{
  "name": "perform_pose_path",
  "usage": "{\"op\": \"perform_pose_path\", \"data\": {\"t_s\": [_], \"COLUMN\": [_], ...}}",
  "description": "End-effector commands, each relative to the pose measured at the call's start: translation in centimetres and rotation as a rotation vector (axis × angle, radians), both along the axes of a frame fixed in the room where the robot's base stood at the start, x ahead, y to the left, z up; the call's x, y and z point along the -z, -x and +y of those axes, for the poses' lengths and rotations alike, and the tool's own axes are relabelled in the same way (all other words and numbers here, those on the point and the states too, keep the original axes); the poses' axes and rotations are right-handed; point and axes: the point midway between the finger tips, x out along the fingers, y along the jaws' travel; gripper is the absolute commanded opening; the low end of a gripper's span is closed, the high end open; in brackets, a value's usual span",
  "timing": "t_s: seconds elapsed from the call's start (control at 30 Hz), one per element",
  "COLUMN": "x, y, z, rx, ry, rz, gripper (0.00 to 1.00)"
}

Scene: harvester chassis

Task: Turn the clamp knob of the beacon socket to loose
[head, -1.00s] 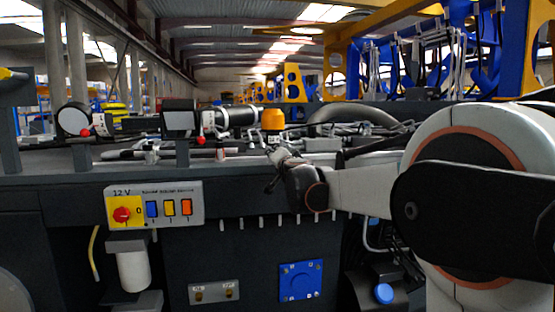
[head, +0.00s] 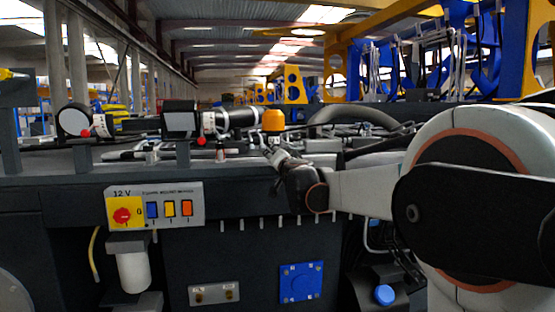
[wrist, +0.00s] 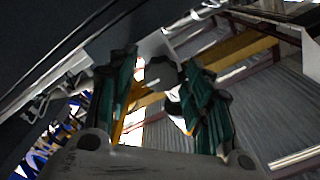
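The beacon (head: 273,119) is an orange dome on the far part of the dark chassis deck, in the middle of the head view. Its socket and clamp knob cannot be made out clearly there; my gripper is in front of that area. My gripper (head: 272,157) is just below and in front of the beacon, tilted up to the left. In the wrist view its two greenish fingers (wrist: 161,60) stand apart with a gap between them. A pale, blurred part (wrist: 156,46) shows at the fingertips; I cannot tell whether it is the knob or whether they touch it.
A 12 V panel (head: 154,205) with a red knob and coloured switches is on the chassis front. A blue plate (head: 301,282) sits lower down.

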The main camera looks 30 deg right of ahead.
Motion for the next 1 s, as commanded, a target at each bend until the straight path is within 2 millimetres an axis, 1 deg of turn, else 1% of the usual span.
{"op": "perform_pose_path", "data": {"t_s": [0.27,0.37,0.47,0.7,0.8,1.0], "x": [0.0,-0.1,-0.1,0.0,-0.1,0.0], "y": [0.0,0.3,1.2,4.7,5.9,7.1], "z": [0.0,0.1,0.4,1.4,1.7,2.0], "rx": [0.000,0.000,0.000,0.000,0.000,0.001], "ry": [-0.001,-0.001,-0.001,0.000,0.000,0.000], "rz": [0.000,0.000,0.000,0.000,0.000,0.001], "gripper": [0.51,0.51,0.51,0.51,0.51,0.51]}}
